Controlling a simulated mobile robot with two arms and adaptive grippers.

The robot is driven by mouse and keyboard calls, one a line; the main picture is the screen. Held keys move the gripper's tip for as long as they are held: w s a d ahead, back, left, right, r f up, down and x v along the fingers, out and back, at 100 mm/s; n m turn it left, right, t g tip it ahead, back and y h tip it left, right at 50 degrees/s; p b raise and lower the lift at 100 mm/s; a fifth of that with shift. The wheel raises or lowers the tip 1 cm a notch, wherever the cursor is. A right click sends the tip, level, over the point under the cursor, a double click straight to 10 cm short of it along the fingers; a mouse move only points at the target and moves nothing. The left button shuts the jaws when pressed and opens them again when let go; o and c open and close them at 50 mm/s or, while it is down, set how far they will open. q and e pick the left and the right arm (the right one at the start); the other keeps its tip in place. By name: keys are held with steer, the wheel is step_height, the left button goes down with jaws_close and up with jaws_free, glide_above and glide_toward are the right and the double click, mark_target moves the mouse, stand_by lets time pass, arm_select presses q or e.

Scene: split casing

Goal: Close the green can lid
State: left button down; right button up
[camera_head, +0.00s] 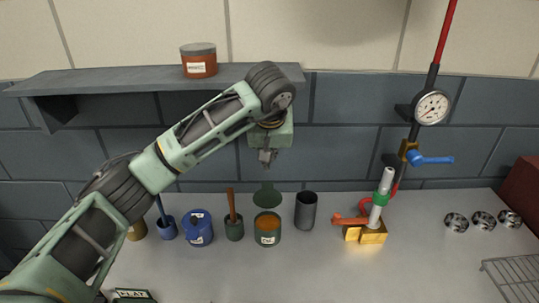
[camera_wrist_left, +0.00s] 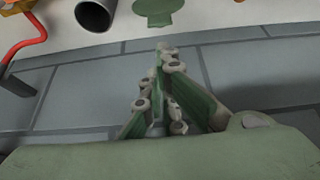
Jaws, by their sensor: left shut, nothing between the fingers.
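The green can (camera_head: 267,229) stands on the counter with brown content showing in its open top. Its green lid (camera_head: 267,196) stands up at the can's back edge, tilted open. The lid also shows at the top of the left wrist view (camera_wrist_left: 158,10). My left gripper (camera_head: 266,160) hangs above and behind the lid, in front of the tiled wall, apart from it. Its fingers (camera_wrist_left: 163,50) are together and empty. My right gripper is not in view.
A dark grey cup (camera_head: 305,210) stands close right of the can. A dark green pot with a brown handle (camera_head: 234,228) and a blue can (camera_head: 198,228) stand left. A brass valve fitting (camera_head: 368,232) is farther right. A shelf (camera_head: 130,80) runs above. The front counter is mostly clear.

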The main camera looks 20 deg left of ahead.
mark_target(268, 193)
arm_select(q)
steer(key=p+x, duration=0.2)
steer(key=x, duration=0.7)
steer(key=shift+p, duration=0.3)
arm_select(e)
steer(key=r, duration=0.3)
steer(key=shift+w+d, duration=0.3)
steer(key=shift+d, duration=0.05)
arm_select(q)
steer(key=shift+s+a, duration=0.15)
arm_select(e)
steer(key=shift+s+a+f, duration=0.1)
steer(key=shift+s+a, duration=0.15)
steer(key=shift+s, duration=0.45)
